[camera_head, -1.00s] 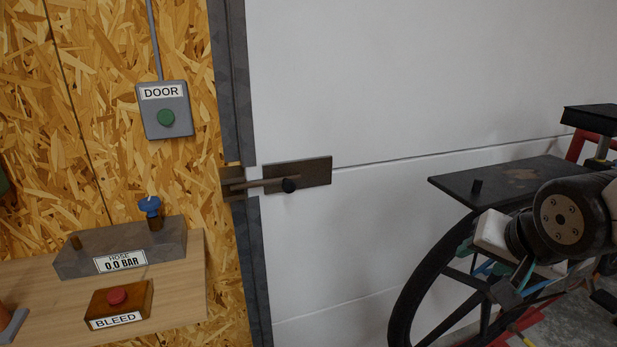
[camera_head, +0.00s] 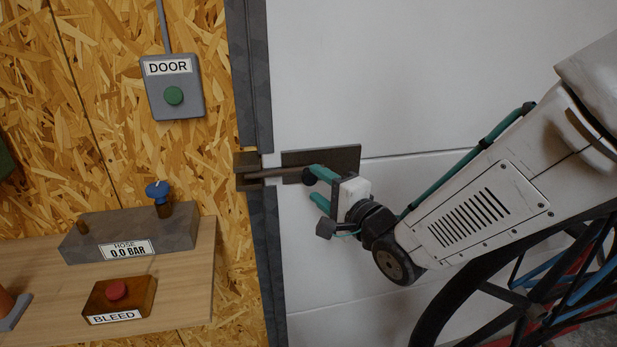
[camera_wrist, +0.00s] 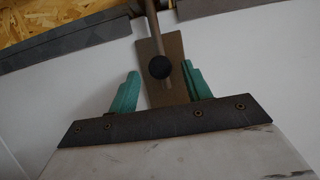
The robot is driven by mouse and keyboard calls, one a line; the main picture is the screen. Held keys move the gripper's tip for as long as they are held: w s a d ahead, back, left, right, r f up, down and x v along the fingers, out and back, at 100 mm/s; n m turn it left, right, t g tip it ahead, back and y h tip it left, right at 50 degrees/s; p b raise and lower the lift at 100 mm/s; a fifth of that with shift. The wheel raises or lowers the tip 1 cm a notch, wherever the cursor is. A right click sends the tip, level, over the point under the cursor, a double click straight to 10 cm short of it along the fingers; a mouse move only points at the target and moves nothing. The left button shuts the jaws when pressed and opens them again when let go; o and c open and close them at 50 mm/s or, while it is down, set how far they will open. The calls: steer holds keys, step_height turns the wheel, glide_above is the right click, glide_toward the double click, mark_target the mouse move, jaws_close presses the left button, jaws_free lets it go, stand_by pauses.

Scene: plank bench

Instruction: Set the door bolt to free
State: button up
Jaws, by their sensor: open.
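The door bolt (camera_head: 285,171) is a brown rod with a round black knob (camera_head: 309,176). It lies across a dark plate (camera_head: 335,158) on the white door (camera_head: 350,70), and its left end reaches a bracket (camera_head: 248,172) on the grey frame. My gripper (camera_head: 316,185) is at the knob, with its green fingers pointing left. In the wrist view the knob (camera_wrist: 159,67) stands between and slightly beyond the open green fingers (camera_wrist: 158,82), with gaps on both sides. The rod (camera_wrist: 152,22) runs up from it to the frame. I cannot see any contact.
Left of the frame (camera_head: 256,100), a grey DOOR box (camera_head: 184,108) with a green button is on the chipboard wall. Below are a shelf (camera_head: 190,315), a grey hose block (camera_head: 185,237) with a blue knob, and a BLEED box (camera_head: 143,296).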

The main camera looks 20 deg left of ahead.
mark_target(312, 180)
steer(key=shift+x, duration=2.05)
